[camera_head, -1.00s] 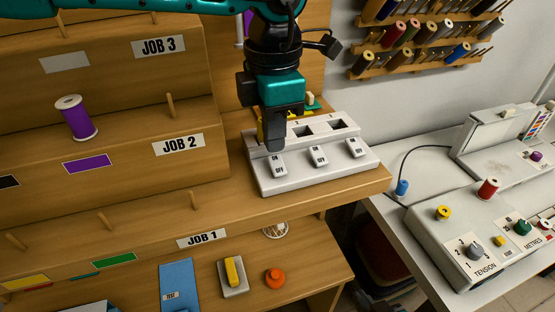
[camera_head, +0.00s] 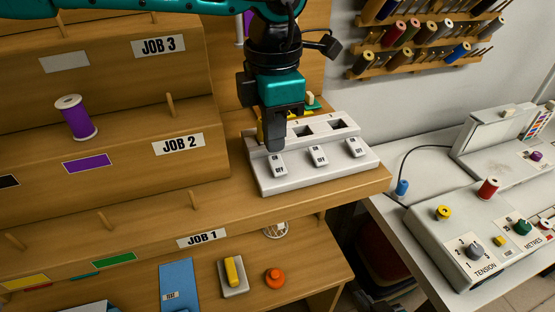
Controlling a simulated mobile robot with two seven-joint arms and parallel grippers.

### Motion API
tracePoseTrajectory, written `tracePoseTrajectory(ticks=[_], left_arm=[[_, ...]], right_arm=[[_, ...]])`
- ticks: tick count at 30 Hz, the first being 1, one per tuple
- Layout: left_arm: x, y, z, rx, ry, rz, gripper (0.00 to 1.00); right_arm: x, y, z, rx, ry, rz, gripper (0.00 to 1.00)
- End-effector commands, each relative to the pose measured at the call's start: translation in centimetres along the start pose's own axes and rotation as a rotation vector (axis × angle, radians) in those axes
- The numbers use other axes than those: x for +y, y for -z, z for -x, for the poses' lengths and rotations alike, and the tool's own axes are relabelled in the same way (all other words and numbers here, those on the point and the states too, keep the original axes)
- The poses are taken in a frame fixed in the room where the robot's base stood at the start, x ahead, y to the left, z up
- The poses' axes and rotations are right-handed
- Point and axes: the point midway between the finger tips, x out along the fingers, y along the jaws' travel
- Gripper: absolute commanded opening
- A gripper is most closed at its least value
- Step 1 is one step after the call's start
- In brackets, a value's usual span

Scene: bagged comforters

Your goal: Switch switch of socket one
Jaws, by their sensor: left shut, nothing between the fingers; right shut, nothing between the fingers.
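A white socket strip (camera_head: 325,173) lies on the wooden shelf and has three rocker switches in front of a row of sockets. The leftmost switch (camera_head: 278,164) is directly in front of and beneath the fingertips. The middle switch (camera_head: 318,156) and the right switch (camera_head: 356,147) are uncovered. My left gripper (camera_head: 275,143) is shut and empty, pointing down at the left end of the strip. It hides the leftmost socket, and I cannot tell whether its tips touch the strip or the switch. My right gripper is not in view.
A purple spool (camera_head: 76,118) stands on the stepped wooden shelf at left. A yellow item and a green item sit behind the strip, partly hidden by my gripper. A white table at right holds a control box (camera_head: 480,240). Thread racks (camera_head: 425,40) hang on the wall.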

Motion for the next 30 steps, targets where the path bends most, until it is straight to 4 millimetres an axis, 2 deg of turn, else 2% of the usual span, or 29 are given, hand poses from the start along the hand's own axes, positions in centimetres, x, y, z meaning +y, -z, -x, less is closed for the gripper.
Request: tracePoseTrajectory(ticks=[30], left_arm=[[0.0,0.0,-1.6,0.000,0.001,0.000,0.00]], right_arm=[[0.0,-1.1,-0.8,0.000,0.000,0.000,0.00]])
